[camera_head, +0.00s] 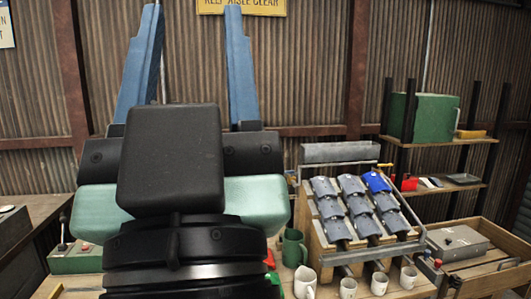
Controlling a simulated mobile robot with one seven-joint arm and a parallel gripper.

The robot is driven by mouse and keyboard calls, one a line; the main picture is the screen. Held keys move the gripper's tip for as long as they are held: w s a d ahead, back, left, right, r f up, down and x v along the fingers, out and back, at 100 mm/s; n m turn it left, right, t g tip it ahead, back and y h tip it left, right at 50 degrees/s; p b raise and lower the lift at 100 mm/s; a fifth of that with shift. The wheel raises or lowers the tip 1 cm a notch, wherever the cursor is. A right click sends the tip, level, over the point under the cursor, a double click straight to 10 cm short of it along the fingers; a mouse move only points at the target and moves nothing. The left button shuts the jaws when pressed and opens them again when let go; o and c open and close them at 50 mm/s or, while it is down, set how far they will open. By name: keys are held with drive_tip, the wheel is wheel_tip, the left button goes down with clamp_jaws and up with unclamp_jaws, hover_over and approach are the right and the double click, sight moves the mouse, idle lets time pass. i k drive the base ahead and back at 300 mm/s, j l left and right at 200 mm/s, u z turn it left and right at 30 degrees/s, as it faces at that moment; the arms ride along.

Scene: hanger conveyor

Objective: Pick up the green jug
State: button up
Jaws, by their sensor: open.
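A green jug (292,248) stands upright on the workbench, just right of the lower part of my arm. Its handle is on the right side, and its left edge and lower part are partly hidden. My gripper (192,30) is raised in front of the wall, left of the jug and well above it in the picture. Its two blue fingers are wide apart, with nothing between them.
Several white cups (379,284) stand along the bench front. Right of the jug is a sloped rack (340,255) with grey pieces and one blue piece. A shelf holds a green box (430,117). A wooden tray (490,278) holds a grey case.

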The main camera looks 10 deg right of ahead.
sight(293, 247)
drive_tip(key=i+j+z, duration=0.15)
drive_tip(key=i, duration=0.35)
drive_tip(key=i+j+z, duration=0.2)
drive_tip(key=i, duration=0.3)
drive_tip(key=i+j+z, duration=0.15)
drive_tip(key=i, duration=0.3)
drive_tip(key=i+j+z, duration=0.15)
drive_tip(key=i, duration=0.35)
drive_tip(key=j, duration=0.1)
